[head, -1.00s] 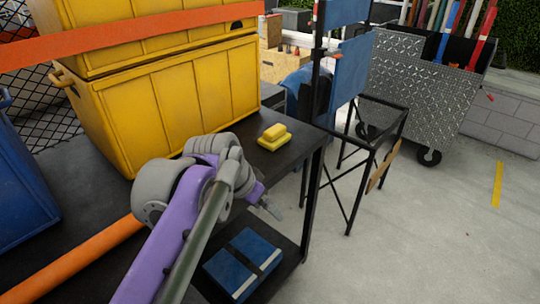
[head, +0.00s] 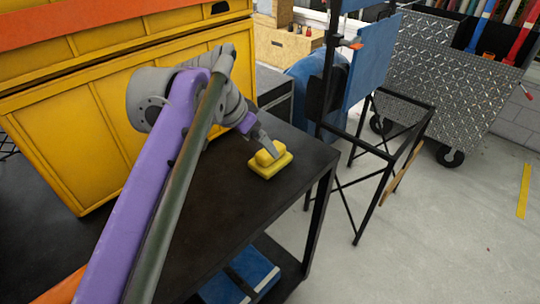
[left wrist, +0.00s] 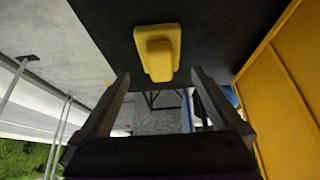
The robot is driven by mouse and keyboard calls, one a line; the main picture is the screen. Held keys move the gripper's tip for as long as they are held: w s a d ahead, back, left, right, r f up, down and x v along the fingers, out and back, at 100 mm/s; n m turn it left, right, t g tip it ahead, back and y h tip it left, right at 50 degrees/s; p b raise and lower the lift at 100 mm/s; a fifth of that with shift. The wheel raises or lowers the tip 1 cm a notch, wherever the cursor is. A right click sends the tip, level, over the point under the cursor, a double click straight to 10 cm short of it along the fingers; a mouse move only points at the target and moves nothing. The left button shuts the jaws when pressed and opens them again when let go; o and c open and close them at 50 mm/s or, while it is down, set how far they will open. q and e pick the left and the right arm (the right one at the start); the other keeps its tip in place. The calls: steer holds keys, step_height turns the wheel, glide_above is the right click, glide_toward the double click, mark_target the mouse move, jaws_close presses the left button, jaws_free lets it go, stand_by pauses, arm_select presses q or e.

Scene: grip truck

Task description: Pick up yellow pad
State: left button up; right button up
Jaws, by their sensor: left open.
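The yellow pad (head: 270,164) lies on the black table top (head: 215,215) near its right edge, a wide base with a smaller raised block on top. My left gripper (head: 266,146) is right at the pad, its fingers pointing down at it from the upper left. In the left wrist view the pad (left wrist: 158,52) sits beyond the open fingertips (left wrist: 158,75), roughly midway between them, with nothing held. Whether a finger touches the pad cannot be told. My right gripper does not show.
A large yellow crate (head: 75,130) stands on the table at the left. Blue boxes (head: 240,278) lie on the shelf below. A black metal stand (head: 375,185) and a blue panel (head: 368,75) stand to the right. The table's right part is otherwise clear.

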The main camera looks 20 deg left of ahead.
arm_select(q)
steer(key=shift+w+d+f, duration=0.15)
steer(key=shift+w+f, duration=0.15)
steer(key=shift+f, duration=0.35)
steer(key=shift+w+b+x, duration=0.15)
steer(key=shift+b+x, duration=0.05)
steer(key=shift+x, duration=1.35)
steer(key=shift+w+b+x, duration=0.15)
steer(key=shift+b+x, duration=0.05)
steer(key=shift+x, duration=1.35)
steer(key=shift+r, duration=0.2)
steer(key=shift+c, duration=0.3)
steer(key=c, duration=1.1)
step_height(320, 180, up, 10)
steer(key=shift+p, duration=0.8)
